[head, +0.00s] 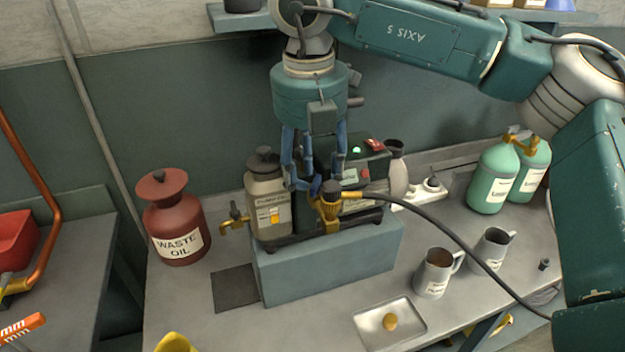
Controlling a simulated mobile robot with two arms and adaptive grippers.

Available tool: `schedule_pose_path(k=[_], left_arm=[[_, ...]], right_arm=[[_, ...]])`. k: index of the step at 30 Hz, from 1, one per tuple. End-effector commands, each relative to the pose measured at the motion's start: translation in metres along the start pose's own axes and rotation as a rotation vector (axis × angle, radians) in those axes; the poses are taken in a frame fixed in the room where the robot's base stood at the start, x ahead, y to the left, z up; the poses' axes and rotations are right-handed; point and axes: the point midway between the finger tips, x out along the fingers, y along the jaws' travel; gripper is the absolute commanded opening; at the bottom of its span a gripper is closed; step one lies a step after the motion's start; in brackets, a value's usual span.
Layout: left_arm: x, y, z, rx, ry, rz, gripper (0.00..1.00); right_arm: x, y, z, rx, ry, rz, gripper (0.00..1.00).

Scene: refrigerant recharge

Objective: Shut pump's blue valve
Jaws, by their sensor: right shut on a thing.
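The vacuum pump (372,165) stands on a grey-blue block in the middle of the table. It has a dark body, a green light and a red switch on top. A brass fitting (328,208) with a dark cap sits at its front, and a black hose runs from it to the right. The blue valve (315,184) shows only as a small blue part beside the fitting, mostly hidden by blue fingers. My right gripper (317,183) comes down from above, with its fingers closed on the blue valve. My left gripper is not in view.
A labelled bottle (268,205) and brass tap stand left of the pump. A red waste oil can (177,222) is further left. Two mugs (437,272) and a tray (390,324) are at front right. Green cylinders (493,180) stand at back right. The hose crosses the right side.

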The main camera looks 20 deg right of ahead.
Motion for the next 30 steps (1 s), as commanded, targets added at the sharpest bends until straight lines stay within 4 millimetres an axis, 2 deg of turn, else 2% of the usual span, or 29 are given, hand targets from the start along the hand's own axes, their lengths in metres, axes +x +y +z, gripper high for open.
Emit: schedule_pose_path(k=[2,4,6,9,14,24,30], left_arm=[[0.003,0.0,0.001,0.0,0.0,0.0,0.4],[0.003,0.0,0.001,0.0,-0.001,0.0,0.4],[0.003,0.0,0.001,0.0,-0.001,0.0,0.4],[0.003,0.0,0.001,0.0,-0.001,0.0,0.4],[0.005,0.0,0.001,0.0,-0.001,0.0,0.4],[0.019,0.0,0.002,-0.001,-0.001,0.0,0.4],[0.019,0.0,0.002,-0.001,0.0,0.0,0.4]], right_arm=[[0.004,-0.003,0.006,0.038,-0.011,-0.009,0.3],[0.003,-0.003,0.006,0.047,-0.01,-0.011,0.18],[0.003,-0.003,0.006,0.048,-0.011,-0.013,0.12],[0.003,-0.004,0.006,0.047,-0.011,-0.015,0.1],[0.004,-0.004,0.006,0.062,-0.01,-0.018,0.09],[0.005,-0.005,0.007,0.279,-0.011,-0.044,0.09],[0.004,-0.005,0.007,0.307,-0.01,-0.048,0.09]])
